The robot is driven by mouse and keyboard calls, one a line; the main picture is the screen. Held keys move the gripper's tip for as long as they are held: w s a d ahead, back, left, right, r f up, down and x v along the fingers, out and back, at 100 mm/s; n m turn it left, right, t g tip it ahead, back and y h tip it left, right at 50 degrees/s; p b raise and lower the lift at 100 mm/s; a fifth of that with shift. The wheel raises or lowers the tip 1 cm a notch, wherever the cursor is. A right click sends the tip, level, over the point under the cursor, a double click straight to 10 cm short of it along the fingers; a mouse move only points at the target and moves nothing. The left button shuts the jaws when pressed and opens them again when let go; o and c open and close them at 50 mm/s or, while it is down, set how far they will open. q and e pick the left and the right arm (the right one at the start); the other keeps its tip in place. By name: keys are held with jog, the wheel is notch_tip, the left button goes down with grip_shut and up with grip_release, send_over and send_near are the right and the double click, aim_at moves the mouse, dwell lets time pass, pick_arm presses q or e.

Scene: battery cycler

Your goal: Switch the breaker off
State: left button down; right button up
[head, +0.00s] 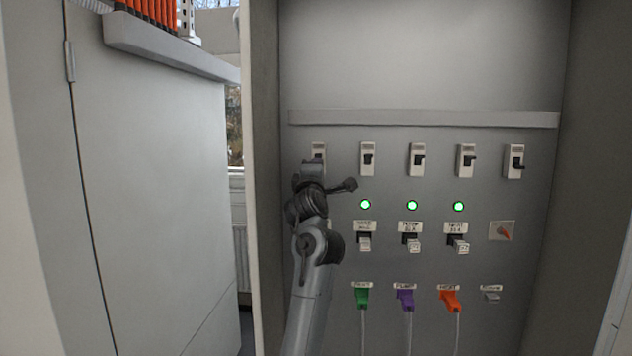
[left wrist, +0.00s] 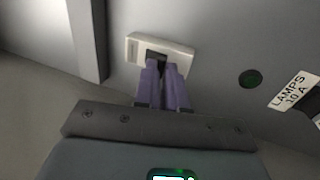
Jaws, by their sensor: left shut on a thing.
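A row of several white breakers with dark levers runs across the back panel. My left gripper (head: 317,166) is at the leftmost breaker (head: 319,149) and covers its lower part in the head view. In the left wrist view this breaker (left wrist: 187,57) has a dark lever (left wrist: 157,54) in its slot. The purple fingers of my left gripper (left wrist: 164,66) are shut on that lever; their tips hide part of it, so its exact position is hard to tell. My right gripper is not in view.
Three lit green lamps (head: 412,205) sit below the other breakers. A dark green lamp (left wrist: 250,78) is near a "LAMPS 10 A" label (left wrist: 294,90). The cabinet's left wall (head: 263,150) is close to my arm.

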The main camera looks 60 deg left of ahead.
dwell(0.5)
pick_arm(q)
jog(key=c, duration=1.5)
grip_release()
jog(key=b+v, duration=0.2)
jog(key=v, duration=0.8)
jog(key=shift+s+d+f, duration=0.15)
jog(key=shift+d+f, duration=0.1)
jog(key=shift+f, duration=0.05)
